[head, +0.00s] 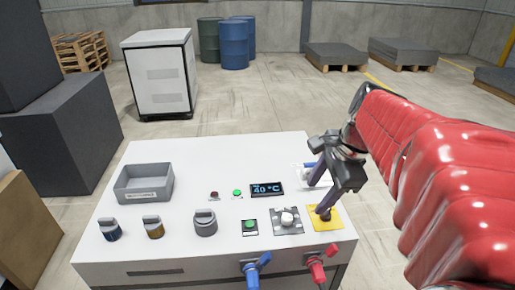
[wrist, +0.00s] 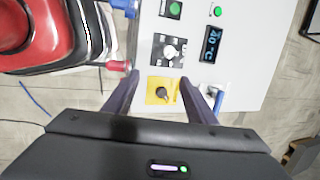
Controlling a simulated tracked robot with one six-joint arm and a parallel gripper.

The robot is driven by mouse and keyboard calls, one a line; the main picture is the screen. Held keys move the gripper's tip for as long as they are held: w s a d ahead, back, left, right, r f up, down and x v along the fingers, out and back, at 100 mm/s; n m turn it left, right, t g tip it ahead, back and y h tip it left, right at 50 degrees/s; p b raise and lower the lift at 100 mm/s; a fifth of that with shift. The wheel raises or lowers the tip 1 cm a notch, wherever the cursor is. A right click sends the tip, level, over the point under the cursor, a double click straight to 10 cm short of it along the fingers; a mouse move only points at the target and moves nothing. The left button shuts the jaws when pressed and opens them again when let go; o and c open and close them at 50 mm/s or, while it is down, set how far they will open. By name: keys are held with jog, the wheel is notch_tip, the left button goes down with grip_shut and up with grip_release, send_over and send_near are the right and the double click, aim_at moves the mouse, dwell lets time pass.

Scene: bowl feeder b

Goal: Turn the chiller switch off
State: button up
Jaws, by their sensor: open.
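A yellow plate (head: 334,222) with a dark rotary knob (head: 324,214) is at the right front of the white console top. In the wrist view the knob (wrist: 162,93) on the yellow plate (wrist: 153,84) lies between my fingers. No label reading chiller is legible, so I cannot tell for sure that this is the chiller switch. My gripper (head: 317,193) is open, fingers pointing down over the right side of the console; it also shows in the wrist view (wrist: 160,80). I see no contact with the knob, and one finger partly hides the plate in the head view.
A grey plate with a white knob (head: 287,217) and a green button (head: 249,225) are left of the yellow plate. A display (head: 267,189) reads 40 °C. A blue-handled part (wrist: 218,97) is beside my finger. Blue (head: 254,268) and red (head: 318,265) valves project in front.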

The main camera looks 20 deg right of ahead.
aim_at(329, 211)
jog(key=s+d+m+y, duration=0.1)
jog(key=d+m, duration=0.8)
jog(key=d, duration=0.2)
jog(key=shift+d+f+t, duration=0.3)
jog(key=x, duration=1.3)
jog(key=shift+a+f, duration=0.1)
jog(key=shift+f, duration=0.3)
jog(key=shift+c, duration=0.4)
jog(key=c, duration=0.9)
jog(key=shift+d, duration=0.25)
jog(key=shift+c, duration=0.3)
jog(key=shift+a, duration=0.15)
